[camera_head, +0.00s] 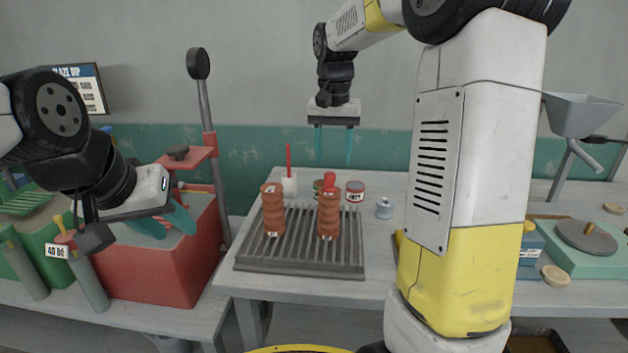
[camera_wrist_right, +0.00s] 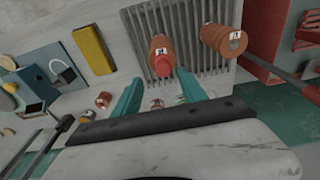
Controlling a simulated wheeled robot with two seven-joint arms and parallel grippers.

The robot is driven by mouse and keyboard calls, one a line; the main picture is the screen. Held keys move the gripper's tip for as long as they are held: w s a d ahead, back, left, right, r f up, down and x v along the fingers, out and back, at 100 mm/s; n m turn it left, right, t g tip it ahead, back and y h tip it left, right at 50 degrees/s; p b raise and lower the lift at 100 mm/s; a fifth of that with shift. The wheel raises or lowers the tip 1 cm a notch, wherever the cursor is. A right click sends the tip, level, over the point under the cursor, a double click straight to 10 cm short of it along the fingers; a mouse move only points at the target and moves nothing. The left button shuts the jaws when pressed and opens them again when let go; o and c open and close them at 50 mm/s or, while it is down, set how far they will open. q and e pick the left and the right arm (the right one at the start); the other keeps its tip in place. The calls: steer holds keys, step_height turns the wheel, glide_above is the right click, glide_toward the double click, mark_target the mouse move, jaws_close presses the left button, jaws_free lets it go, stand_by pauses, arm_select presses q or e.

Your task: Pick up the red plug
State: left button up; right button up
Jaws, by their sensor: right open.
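The red plug (camera_head: 330,178) sits on top of the right-hand of two brown, ribbed clay columns (camera_head: 328,214), which stand upright on a grey slatted rack (camera_head: 300,270). In the right wrist view the plug (camera_wrist_right: 162,67) shows as a red round end on its column, between the fingertips in the picture. My right gripper (camera_head: 334,158) is open and empty, pointing down above the plug and apart from it; it also shows in the right wrist view (camera_wrist_right: 160,82). My left gripper (camera_head: 168,226) is far left by the red box, its teal fingers apart and empty.
The other clay column (camera_head: 272,210) stands close on the left. Behind the rack are a white cup with a red stick (camera_head: 289,184), small jars (camera_head: 355,191) and a metal spool (camera_head: 384,208). A red machine (camera_head: 165,265) stands left of the table.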

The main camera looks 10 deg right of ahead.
mark_target(330, 173)
steer(key=f, duration=0.4)
steer(key=w+f, duration=0.1)
steer(key=f, duration=0.1)
steer(key=shift+a+f, duration=0.15)
steer(key=shift+a, duration=0.05)
steer(key=shift+c, duration=0.3)
jaws_close()
